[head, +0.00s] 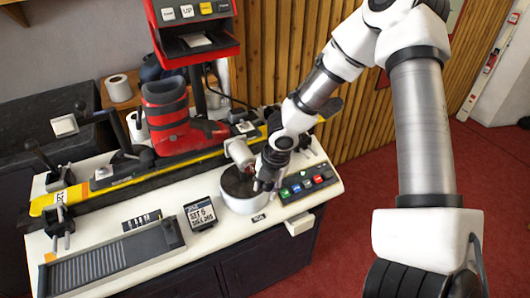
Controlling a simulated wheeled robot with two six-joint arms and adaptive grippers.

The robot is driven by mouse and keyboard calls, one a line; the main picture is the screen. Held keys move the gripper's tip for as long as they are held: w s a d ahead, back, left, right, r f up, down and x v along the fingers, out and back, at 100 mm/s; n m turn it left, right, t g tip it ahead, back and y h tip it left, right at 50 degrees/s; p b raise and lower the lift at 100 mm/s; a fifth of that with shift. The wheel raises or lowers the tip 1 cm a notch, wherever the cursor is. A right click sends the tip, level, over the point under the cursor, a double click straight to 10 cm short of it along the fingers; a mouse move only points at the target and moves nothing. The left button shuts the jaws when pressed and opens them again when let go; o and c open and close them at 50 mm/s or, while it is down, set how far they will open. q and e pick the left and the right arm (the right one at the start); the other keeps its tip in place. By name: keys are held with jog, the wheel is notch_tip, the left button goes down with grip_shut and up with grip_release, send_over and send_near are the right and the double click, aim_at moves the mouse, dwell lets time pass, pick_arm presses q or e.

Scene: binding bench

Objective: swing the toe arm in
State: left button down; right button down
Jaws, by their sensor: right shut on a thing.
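My right gripper (266,181) is at the front right of the bench, at the right rim of a round white pot with a dark inside (242,201). Its dark fingers point down and are shut on a part I take to be the toe arm, mostly hidden by the gripper. A white cylindrical piece (238,152) shows just left of the gripper, in front of the yellow ski. The red boot (172,122) stands upright over the yellow ski (115,180), its toe pointing right. My left gripper is not in view.
A red display stand (193,48) rises behind the boot. A button panel (307,184) lies right of the pot, and a small sign (201,214) stands left of it. Black-handled levers stand at the left end. A grey ribbed pad (95,268) lies at front left.

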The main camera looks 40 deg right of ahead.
jog(key=c, duration=0.7)
grip_release()
jog(key=shift+w+d+r, duration=0.15)
jog(key=shift+w+d, duration=0.05)
jog(key=shift+d+f, duration=0.2)
jog(key=shift+d, duration=0.05)
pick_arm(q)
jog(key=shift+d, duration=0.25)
pick_arm(e)
jog(key=shift+s+a, duration=0.1)
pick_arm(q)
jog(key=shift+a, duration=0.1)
pick_arm(e)
jog(key=shift+a+r, duration=0.1)
jog(key=shift+a, duration=0.05)
jog(key=r, duration=0.4)
jog(key=s+r, duration=0.1)
jog(key=r, duration=0.2)
jog(key=s+d+r, duration=0.1)
jog(key=r, duration=0.3)
jog(key=shift+r, duration=0.35)
jog(key=shift+s, duration=0.1)
